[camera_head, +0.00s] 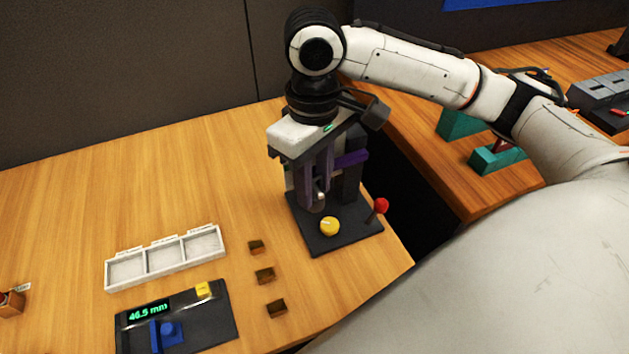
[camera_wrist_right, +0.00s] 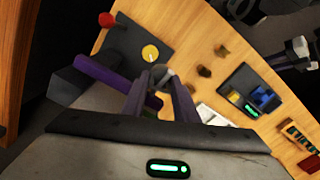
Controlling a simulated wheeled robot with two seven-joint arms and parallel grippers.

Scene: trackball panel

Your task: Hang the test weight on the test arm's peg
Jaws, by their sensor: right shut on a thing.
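My right gripper (camera_head: 319,193) is over the dark test stand, its fingers pointing down. It is shut on a small grey metallic piece (camera_head: 320,199), which looks like the test weight; its lower part shows below the fingertips. In the right wrist view the piece (camera_wrist_right: 161,72) sits between the fingertips. The purple test arm (camera_head: 352,158) reaches out beside the fingers and also shows in the right wrist view (camera_wrist_right: 105,77). The peg is hidden or too small to tell, and I cannot tell whether the weight touches it. My left gripper is not in the head view.
The stand's black base (camera_head: 340,240) bears a yellow disc (camera_head: 330,226) and a red-knobbed lever (camera_head: 381,206), close to the gripper. Left are small wooden blocks (camera_head: 265,275), a white three-part tray (camera_head: 107,275) and a gauge reading 46.5 mm (camera_head: 205,330). A dark gap separates the tables.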

